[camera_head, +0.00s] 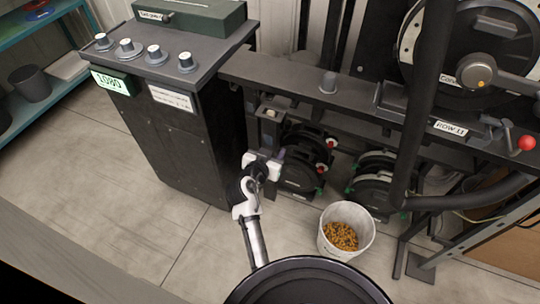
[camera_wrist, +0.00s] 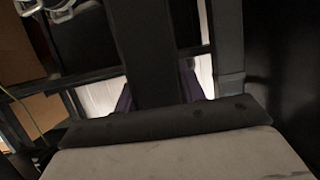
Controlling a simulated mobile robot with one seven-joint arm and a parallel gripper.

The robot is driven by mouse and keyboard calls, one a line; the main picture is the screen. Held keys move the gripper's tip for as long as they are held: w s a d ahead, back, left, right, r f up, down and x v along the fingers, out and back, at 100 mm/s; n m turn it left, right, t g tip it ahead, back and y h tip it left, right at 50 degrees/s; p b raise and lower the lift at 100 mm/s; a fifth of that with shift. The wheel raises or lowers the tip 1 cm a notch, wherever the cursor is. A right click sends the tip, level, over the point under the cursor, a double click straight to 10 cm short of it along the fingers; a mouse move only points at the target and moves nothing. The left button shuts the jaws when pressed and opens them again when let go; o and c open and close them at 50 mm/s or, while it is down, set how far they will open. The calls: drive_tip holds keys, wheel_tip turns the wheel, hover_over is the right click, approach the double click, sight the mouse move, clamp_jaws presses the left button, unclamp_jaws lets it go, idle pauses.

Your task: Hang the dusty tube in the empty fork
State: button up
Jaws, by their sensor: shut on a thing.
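My gripper (camera_head: 270,162) is low in front of the machine, between the dark cabinet and the wheel-like units. It is shut on a dark upright tube (camera_head: 269,130), whose top reaches about the level of the long beam, with a small pale patch near it. In the wrist view the same dark tube (camera_wrist: 147,45) runs straight up between my fingertips (camera_wrist: 158,90). Dust on it cannot be made out. I cannot tell a fork from the dark metalwork around the tube's top, nor whether the tube touches the beam.
The grey beam (camera_head: 300,78) crosses above my gripper. The dark cabinet (camera_head: 180,130) with a green display stands left. A white bucket of seed (camera_head: 345,229) stands on the floor to the right. A thick black hose (camera_head: 425,100) and a red-knobbed lever (camera_head: 526,142) are farther right. The left floor is clear.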

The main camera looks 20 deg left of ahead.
drive_tip(key=w+b, duration=0.1)
drive_tip(key=w, duration=0.9)
drive_tip(key=shift+w+d+b, duration=0.2)
drive_tip(key=shift+w+b, duration=0.1)
idle(0.4)
drive_tip(key=shift+w, duration=0.2)
idle(0.6)
drive_tip(key=shift+f+b, duration=0.45)
drive_tip(key=shift+b, duration=0.25)
drive_tip(key=o, duration=1.2)
drive_tip(key=shift+s, duration=0.1)
drive_tip(key=b+v, duration=0.1)
drive_tip(key=v, duration=1.2)
drive_tip(key=shift+s+a+r, duration=0.1)
drive_tip(key=shift+s+r, duration=0.1)
drive_tip(key=shift+s, duration=0.15)
